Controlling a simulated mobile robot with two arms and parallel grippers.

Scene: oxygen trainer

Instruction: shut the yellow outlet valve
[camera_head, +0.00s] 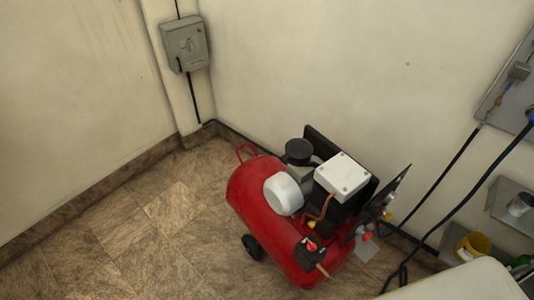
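A red air compressor (262,200) stands on the floor in the middle of the view. A small yellow part (394,225), which may be the yellow outlet valve, shows at its right end beside a dark upright panel (377,208). It is too small to tell whether it is open or shut. A red knob (367,236) sits just below and left of it. A black box with a red knob (311,246) is on the tank's near end, with a brass-coloured piece (322,270) below it. Neither of my grippers is in view.
A grey switch box (185,45) is on the wall corner. Black hoses (462,200) run from a wall panel (512,95) down to the floor. Wall shelves (510,190) at the right hold a cup and a yellow container (473,246). The tiled floor (130,240) left of the compressor is clear.

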